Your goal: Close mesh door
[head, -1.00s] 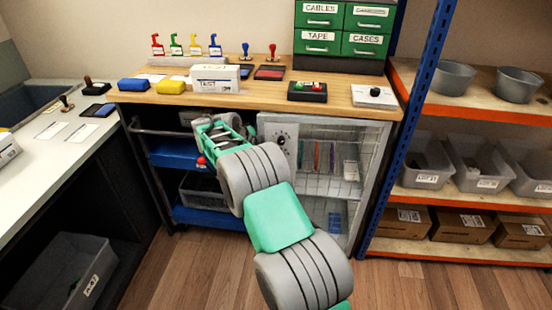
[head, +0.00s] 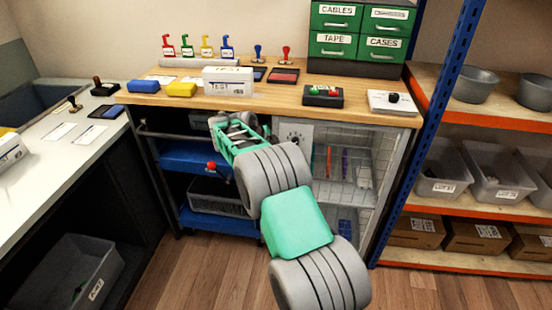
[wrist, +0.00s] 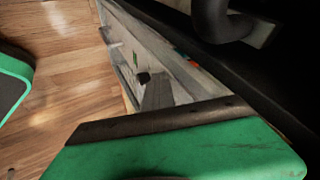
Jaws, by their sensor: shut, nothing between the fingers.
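The cabinet under the wooden bench has white wire mesh (head: 398,165) showing at its right side in the head view. My arm covers part of its front, and I cannot tell how far the mesh door stands open. A pale panel with a dial (head: 294,134) is at the cabinet's upper left. My gripper (head: 222,122) is shut and empty, left of this panel, just below the bench's front edge. Its fingertips are hard to make out. The wrist view shows a green part of my gripper close up and a pale, slanting framed surface (wrist: 127,50) beyond it.
A blue upright (head: 425,130) and orange-edged shelving (head: 470,208) with bins and boxes are on the right. The wooden bench top (head: 270,92) holds several small items. Wood floor is clear in front.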

